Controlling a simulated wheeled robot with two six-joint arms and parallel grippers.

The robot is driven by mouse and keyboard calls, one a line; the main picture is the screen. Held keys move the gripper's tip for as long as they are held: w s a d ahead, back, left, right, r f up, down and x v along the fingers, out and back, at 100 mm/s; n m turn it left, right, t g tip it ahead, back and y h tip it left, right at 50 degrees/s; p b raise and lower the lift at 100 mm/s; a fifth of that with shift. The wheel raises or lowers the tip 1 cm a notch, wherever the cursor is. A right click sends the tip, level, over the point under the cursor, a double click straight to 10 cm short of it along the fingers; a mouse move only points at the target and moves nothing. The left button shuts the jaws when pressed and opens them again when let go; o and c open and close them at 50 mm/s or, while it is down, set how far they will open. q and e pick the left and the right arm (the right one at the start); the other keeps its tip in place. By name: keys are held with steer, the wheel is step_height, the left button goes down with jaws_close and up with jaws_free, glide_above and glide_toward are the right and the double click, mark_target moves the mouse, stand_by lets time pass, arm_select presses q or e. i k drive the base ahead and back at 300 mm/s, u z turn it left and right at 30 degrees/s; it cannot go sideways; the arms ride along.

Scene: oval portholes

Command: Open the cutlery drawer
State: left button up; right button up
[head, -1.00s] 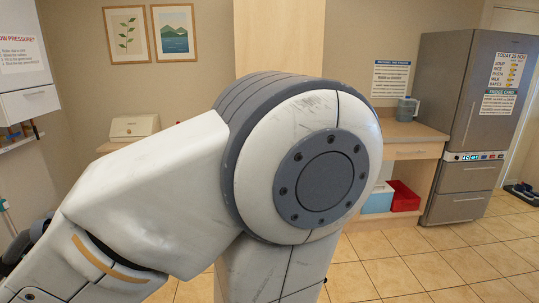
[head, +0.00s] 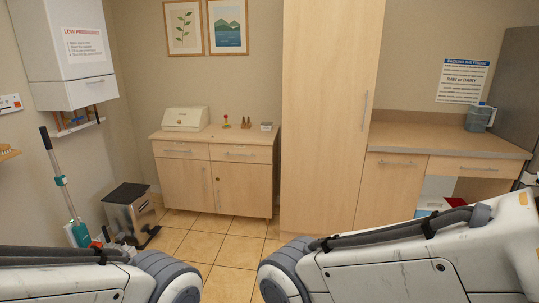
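Several closed wooden drawers are in the head view, and I cannot tell which is the cutlery drawer. The low cabinet has a left drawer (head: 172,151) and a right drawer (head: 258,154), each with a bar handle. The right-hand counter has a drawer front (head: 478,171) with a bar handle above an open space. A handle also sits at the top of the counter's left front (head: 385,190). Parts of both my arms cross the bottom of the view, well in front of the furniture. Neither gripper shows.
A tall wooden cupboard (head: 325,120) stands between the low cabinet and the counter (head: 440,140). A pedal bin (head: 128,215) and a broom (head: 62,180) stand at the left. A bread box (head: 185,119) sits on the low cabinet. Tiled floor (head: 228,250) lies clear before it.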

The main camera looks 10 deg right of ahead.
mark_target(245, 146)
steer(key=z, duration=0.25)
steer(key=i, duration=1.3)
steer(key=u, duration=0.2)
steer(key=i, duration=1.95)
steer(key=u, duration=0.65)
